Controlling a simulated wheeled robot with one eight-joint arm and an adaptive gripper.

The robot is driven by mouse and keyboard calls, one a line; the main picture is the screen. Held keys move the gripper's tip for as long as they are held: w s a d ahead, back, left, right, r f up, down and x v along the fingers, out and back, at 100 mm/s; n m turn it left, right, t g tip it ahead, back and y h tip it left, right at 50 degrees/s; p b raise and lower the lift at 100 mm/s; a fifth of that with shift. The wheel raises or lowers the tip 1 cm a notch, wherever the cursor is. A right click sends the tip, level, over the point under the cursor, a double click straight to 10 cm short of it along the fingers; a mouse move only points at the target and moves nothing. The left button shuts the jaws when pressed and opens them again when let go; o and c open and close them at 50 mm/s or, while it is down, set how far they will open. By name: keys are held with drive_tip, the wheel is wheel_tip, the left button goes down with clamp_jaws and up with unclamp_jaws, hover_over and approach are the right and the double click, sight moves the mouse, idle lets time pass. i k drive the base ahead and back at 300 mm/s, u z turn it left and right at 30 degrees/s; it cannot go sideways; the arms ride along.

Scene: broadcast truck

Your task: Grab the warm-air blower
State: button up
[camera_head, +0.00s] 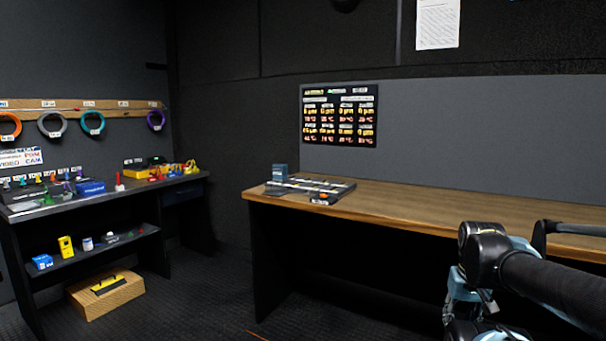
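I cannot pick out a warm-air blower for certain at this distance. Small items that I cannot name surely lie on the left bench (105,201), among them a yellow item (140,172) and red and yellow pieces at its right end. The shelf below holds a blue box (42,262), a yellow item (66,246) and a small white and blue container (87,243). My arm enters at the lower right, in front of the wooden desk. Its fingers cannot be made out, so my gripper does not show.
The wooden desk (440,209) bears a flat grey panel (325,187) and a small blue box (280,172) at its left end; its middle is clear. Coloured cable coils (93,123) hang at left. A wooden crate (118,297) sits on the floor. Open floor lies between bench and desk.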

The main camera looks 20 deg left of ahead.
sight(279, 172)
drive_tip(key=u, duration=0.25)
drive_tip(key=i, duration=1.05)
drive_tip(key=u, duration=0.8)
drive_tip(key=i, duration=0.4)
drive_tip(key=u, duration=0.25)
